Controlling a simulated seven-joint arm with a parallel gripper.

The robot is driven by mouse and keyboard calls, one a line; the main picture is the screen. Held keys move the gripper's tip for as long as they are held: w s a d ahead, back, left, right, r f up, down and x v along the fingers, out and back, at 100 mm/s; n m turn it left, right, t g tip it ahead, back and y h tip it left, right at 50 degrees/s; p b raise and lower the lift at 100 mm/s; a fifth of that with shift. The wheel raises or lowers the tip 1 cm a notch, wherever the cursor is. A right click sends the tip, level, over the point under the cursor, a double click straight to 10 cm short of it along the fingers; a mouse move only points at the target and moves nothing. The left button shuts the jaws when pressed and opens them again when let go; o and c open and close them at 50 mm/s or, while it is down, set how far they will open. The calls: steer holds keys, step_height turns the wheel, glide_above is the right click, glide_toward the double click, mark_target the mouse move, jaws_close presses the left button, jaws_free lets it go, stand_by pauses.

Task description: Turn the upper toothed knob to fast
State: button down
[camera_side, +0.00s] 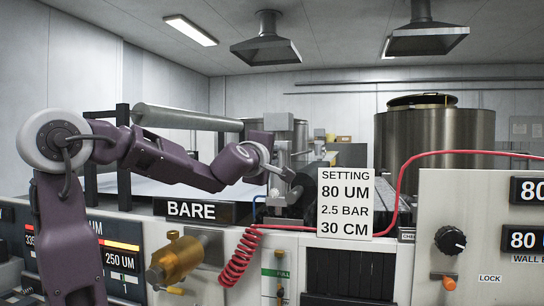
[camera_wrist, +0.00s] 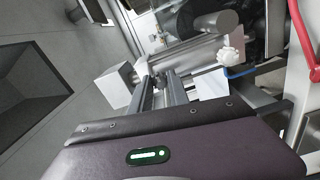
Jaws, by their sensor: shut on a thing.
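My gripper (camera_side: 272,168) reaches in from the left to an upright silver metal fixture (camera_side: 284,142) behind the BARE sign. In the wrist view, my gripper's two grey fingers (camera_wrist: 160,84) are close together on a small dark part of the fixture, which I take to be the upper toothed knob. The fingers hide most of it, so its teeth and setting cannot be read. A white knob with a notched edge (camera_wrist: 230,54) sits on the fixture to the right, apart from the fingers.
A red coiled hose (camera_side: 240,258) hangs in front and runs right past the SETTING card (camera_side: 345,204). A brass cylinder (camera_side: 175,260) juts from the front panel. A black dial (camera_side: 450,240) is on the right panel. A large steel tank (camera_side: 435,143) stands behind.

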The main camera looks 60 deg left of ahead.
stand_by(0.4)
steer(key=c, duration=1.3)
jaws_free()
steer(key=shift+o, duration=0.2)
steer(key=v, duration=0.7)
steer(key=shift+s, duration=0.1)
